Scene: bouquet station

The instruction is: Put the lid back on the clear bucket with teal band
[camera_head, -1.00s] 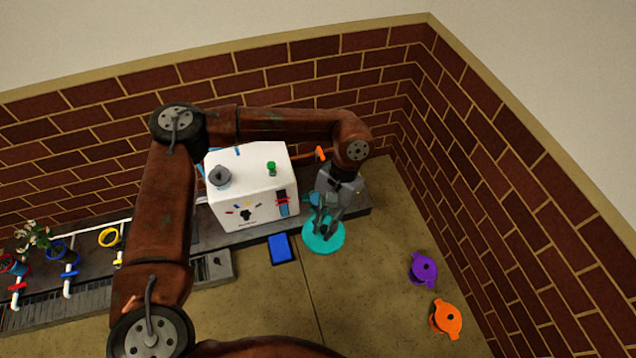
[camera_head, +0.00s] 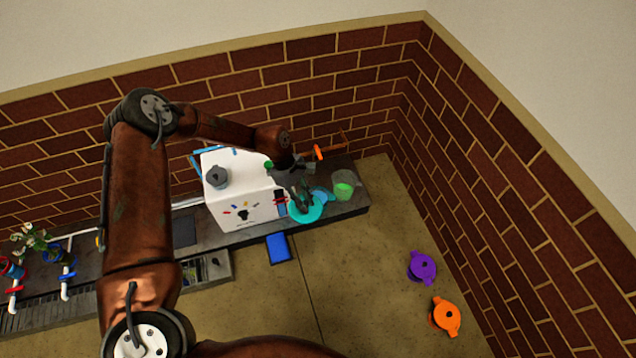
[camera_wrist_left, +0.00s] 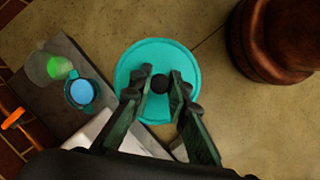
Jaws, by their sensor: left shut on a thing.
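My left gripper (camera_head: 302,202) is shut on the black knob (camera_wrist_left: 160,83) of a round teal lid (camera_head: 308,214). The lid also shows in the left wrist view (camera_wrist_left: 183,62), below the fingers (camera_wrist_left: 160,86). In the head view the lid appears in front of the white box's right end. The clear bucket with teal band (camera_wrist_left: 80,94) has blue content and stands on the dark counter, left of the lid in the wrist view. In the head view this bucket (camera_head: 323,194) shows just right of the lid, partly hidden. The lid is apart from it. My right gripper is not in view.
A clear bucket with green content (camera_head: 345,184) stands right of the teal-banded one. The white box (camera_head: 238,190) stands close on the left. An orange-tipped bar (camera_head: 319,152) is behind.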

